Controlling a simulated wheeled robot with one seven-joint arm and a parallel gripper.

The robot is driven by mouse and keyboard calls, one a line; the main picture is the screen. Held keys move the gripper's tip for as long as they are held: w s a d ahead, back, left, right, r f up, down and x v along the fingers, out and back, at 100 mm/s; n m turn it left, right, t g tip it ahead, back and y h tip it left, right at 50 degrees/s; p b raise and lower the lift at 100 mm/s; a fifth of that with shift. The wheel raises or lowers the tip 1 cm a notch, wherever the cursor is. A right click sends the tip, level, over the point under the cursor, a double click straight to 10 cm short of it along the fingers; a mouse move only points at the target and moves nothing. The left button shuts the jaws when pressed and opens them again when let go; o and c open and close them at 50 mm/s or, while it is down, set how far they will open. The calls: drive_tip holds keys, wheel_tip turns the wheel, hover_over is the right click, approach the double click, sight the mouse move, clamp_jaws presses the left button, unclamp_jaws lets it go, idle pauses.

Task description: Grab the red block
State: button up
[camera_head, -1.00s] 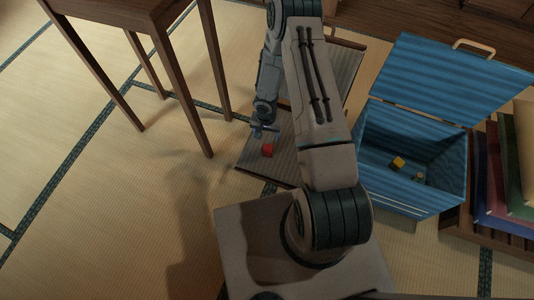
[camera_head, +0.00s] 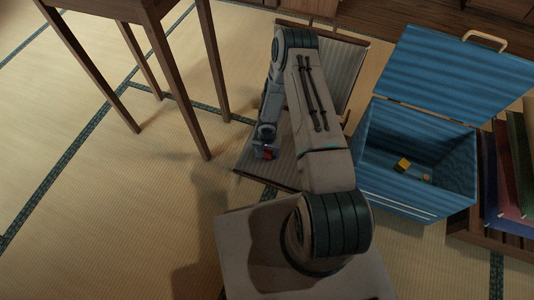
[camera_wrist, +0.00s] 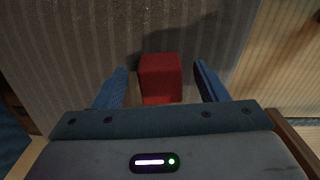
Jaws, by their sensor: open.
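The red block (camera_wrist: 160,78) lies on a grey ribbed mat (camera_wrist: 60,50). In the wrist view it sits between the two blue fingers of my gripper (camera_wrist: 162,84), with a gap on each side. My gripper is open and the fingers do not touch the block. In the head view my gripper (camera_head: 264,153) is low over the mat (camera_head: 251,168), and only a small part of the red block (camera_head: 268,155) shows beneath it.
A blue box (camera_head: 408,197) with its lid open stands to the right, holding a yellow cube (camera_head: 403,165) and another small item. A wooden table or stool (camera_head: 188,85) stands at the upper left. Coloured panels (camera_head: 515,190) are at the far right. Tatami at the lower left is clear.

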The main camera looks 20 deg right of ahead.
drive_tip(key=shift+f, duration=0.5)
drive_tip(key=c, duration=1.1)
drive_tip(key=shift+o, duration=0.2)
drive_tip(key=shift+r, duration=0.1)
